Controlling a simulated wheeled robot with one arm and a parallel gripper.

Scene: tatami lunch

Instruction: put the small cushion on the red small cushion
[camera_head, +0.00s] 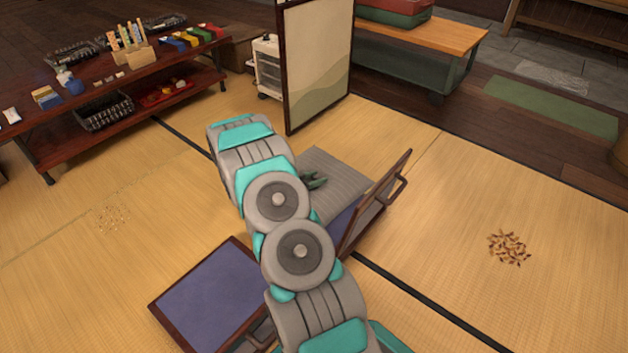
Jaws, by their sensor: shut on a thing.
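A flat grey striped small cushion (345,178) shows in the middle of the head view, beyond my arm. My gripper (315,181) shows only as a small dark green part against the cushion's left side. It appears shut on this cushion, but the fingertips are too small and too covered to see the grip well. My arm hides the cushion's left and near parts. I cannot tell whether the cushion is raised or touches the mat. No red small cushion can be made out.
A wood-framed blue panel (210,295) lies front left; another framed piece with a handle (375,205) stands tilted beside the cushion. A folding screen (318,65) stands behind. Brown scraps (508,247) lie on open tatami at right. A low shelf table (110,85) is at left.

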